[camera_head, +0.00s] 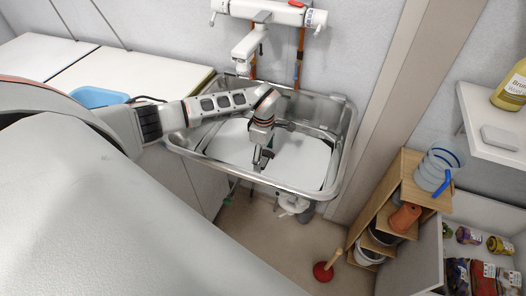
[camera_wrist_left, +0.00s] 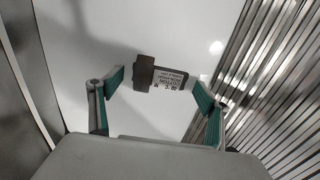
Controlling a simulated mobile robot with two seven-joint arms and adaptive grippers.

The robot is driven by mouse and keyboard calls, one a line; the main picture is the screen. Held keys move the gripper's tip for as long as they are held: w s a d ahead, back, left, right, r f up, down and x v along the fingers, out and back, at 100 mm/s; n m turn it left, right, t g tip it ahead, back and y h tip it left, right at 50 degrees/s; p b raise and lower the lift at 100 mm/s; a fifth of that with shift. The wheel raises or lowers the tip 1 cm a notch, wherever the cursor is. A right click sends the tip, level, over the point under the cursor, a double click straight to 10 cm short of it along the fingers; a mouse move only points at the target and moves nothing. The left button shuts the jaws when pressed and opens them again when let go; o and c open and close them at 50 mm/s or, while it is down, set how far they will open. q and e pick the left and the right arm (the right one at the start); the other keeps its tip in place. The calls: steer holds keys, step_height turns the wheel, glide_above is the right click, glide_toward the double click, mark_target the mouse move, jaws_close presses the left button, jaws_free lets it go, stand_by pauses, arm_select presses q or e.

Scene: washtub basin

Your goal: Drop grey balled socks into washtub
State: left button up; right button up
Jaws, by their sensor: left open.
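The washtub (camera_head: 345,130) is a steel basin under the wall tap, with a white panel or floor (camera_head: 308,160) inside it. My left gripper (camera_head: 262,160) points down into the basin. In the left wrist view the left gripper (camera_wrist_left: 160,90) is open, its green-padded fingers spread wide. A small grey-brown object (camera_wrist_left: 145,72) with a printed white label shows between the fingertips against the white surface; it may be the grey balled socks, but I cannot tell for sure. No finger touches it in that view. In the head view I cannot make it out. My right gripper is out of view.
A white tap (camera_head: 250,45) overhangs the back of the basin. A white counter with a blue item (camera_head: 98,97) is at left. A wooden shelf (camera_head: 390,190) and a red plunger (camera_head: 323,271) stand at right. The floor in front of the basin is clear.

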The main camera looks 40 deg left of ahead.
mark_target(264, 158)
arm_select(q)
step_height(264, 158, up, 6)
steer(key=p, duration=0.4)
steer(key=shift+f, duration=0.15)
